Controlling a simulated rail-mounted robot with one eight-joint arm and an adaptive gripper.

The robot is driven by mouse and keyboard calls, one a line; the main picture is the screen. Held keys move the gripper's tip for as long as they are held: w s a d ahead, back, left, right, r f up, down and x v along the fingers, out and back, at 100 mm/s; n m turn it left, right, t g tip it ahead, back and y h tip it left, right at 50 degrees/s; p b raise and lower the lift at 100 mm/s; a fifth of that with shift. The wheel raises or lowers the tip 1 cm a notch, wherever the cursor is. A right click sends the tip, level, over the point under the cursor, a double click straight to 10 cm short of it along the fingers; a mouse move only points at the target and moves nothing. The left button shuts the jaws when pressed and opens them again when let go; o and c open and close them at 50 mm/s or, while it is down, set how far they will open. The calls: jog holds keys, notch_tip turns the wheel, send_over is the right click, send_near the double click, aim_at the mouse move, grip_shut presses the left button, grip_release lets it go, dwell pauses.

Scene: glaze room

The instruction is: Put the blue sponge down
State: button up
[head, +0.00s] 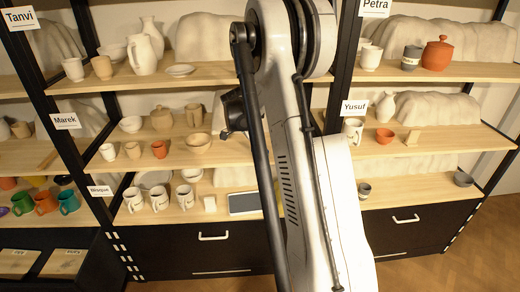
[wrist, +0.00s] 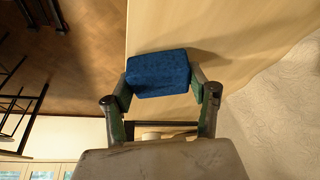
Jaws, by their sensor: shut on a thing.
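The blue sponge (wrist: 160,74) is a dark blue block in the wrist view. My gripper (wrist: 161,88) is shut on it, with one finger at each end. The sponge is over or at a pale wooden shelf board (wrist: 245,25), close to the board's edge on the left. A shadow falls on the board beside it. I cannot tell whether the sponge touches the wood. In the head view my arm covers the middle of the shelves, and the gripper and sponge are hidden.
A white textured mass (wrist: 285,100) is right of the sponge. The head view shows name-labelled shelves with mugs, cups and vases. A red lidded jar (head: 438,54) stands at upper right. A flat grey-screened thing (head: 244,203) lies left of my arm. Brown floor (wrist: 60,70) is beyond the board's edge.

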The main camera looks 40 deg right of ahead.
jog(key=shift+f, duration=0.15)
jog(key=o, duration=1)
